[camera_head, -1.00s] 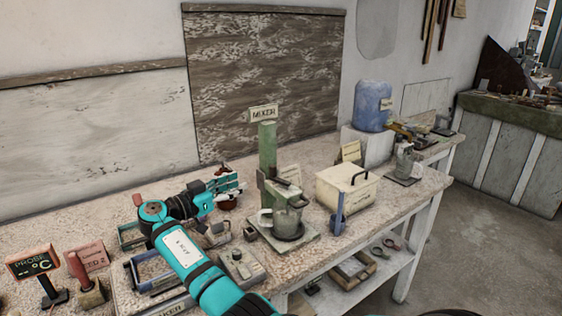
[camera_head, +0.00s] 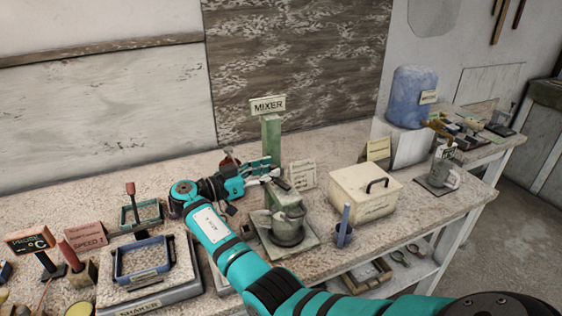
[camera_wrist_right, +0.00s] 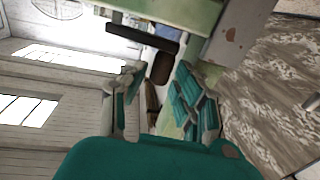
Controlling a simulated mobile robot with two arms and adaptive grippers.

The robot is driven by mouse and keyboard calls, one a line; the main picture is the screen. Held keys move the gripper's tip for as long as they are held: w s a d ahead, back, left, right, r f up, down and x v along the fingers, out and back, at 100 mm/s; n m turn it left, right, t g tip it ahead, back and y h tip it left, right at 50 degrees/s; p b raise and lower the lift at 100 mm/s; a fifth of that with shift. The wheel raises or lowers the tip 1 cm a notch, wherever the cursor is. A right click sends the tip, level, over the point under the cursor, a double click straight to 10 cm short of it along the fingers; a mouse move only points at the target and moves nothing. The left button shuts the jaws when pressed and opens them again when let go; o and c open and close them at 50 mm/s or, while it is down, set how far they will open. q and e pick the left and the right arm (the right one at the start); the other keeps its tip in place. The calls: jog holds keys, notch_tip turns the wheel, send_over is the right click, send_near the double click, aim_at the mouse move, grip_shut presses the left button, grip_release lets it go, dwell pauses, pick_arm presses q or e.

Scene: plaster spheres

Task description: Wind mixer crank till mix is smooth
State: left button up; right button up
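The green mixer (camera_head: 271,145) stands on the bench with a sign on its column. A grey-green jug (camera_head: 286,224) sits on its base; I cannot see the mix inside. My right gripper (camera_head: 272,172) reaches in from the left beside the mixer's head, and the crank is hard to make out there. In the right wrist view, the dark crank arm (camera_wrist_right: 140,38) ends in a brown handle (camera_wrist_right: 163,68). My right gripper's fingers (camera_wrist_right: 160,72) are apart, with the handle between their tips and gaps visible. My left gripper is not in view.
A shaker with a blue tray (camera_head: 142,262) and a probe sign (camera_head: 30,242) are at left. A blue container (camera_head: 411,98) stands at the back right.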

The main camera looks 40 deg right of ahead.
jog(key=shift+c, duration=0.3)
grip_shut()
jog(key=shift+a+t, duration=0.1)
jog(key=shift+t, duration=0.2)
dwell(0.3)
jog(key=shift+s+a+n+t, duration=0.1)
jog(key=shift+n+t, duration=0.2)
